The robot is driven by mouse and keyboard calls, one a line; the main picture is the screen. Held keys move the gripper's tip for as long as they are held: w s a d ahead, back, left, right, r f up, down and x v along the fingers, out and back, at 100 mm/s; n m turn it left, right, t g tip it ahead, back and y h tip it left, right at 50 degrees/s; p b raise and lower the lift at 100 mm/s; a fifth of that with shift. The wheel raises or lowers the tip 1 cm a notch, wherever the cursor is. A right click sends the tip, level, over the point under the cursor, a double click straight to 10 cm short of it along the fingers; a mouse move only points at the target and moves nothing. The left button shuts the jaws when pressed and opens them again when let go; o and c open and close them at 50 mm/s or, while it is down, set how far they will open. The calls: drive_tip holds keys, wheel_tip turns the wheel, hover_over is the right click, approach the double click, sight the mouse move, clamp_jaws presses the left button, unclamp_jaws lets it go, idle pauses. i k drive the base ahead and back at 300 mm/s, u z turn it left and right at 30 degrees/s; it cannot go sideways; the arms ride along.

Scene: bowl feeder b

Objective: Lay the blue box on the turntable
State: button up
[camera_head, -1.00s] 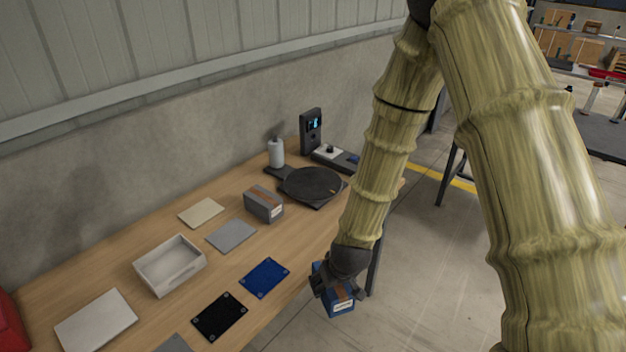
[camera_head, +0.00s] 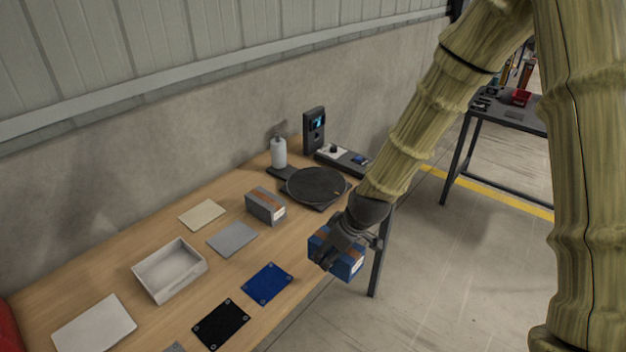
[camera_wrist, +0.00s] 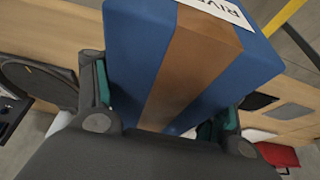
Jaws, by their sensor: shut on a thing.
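The blue box (camera_head: 346,265) has a brown tape band and a white label. My gripper (camera_head: 340,248) is shut on it and holds it near the table's front edge, in front of the turntable. In the wrist view the blue box (camera_wrist: 255,65) fills the upper middle between the fingers. The turntable (camera_head: 317,183) is a round dark disc on a dark base at the table's far right end, with nothing on it. Its dark disc also shows at the left of the wrist view (camera_wrist: 38,82).
A grey box (camera_head: 262,207) stands left of the turntable. A white bottle (camera_head: 279,153), a dark device with a screen (camera_head: 314,130) and a control panel (camera_head: 342,158) stand behind it. A white tray (camera_head: 170,270), a blue mat (camera_head: 267,283) and a black mat (camera_head: 221,324) lie further left.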

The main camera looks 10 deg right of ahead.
sight(316, 183)
drive_tip(key=i, duration=0.85)
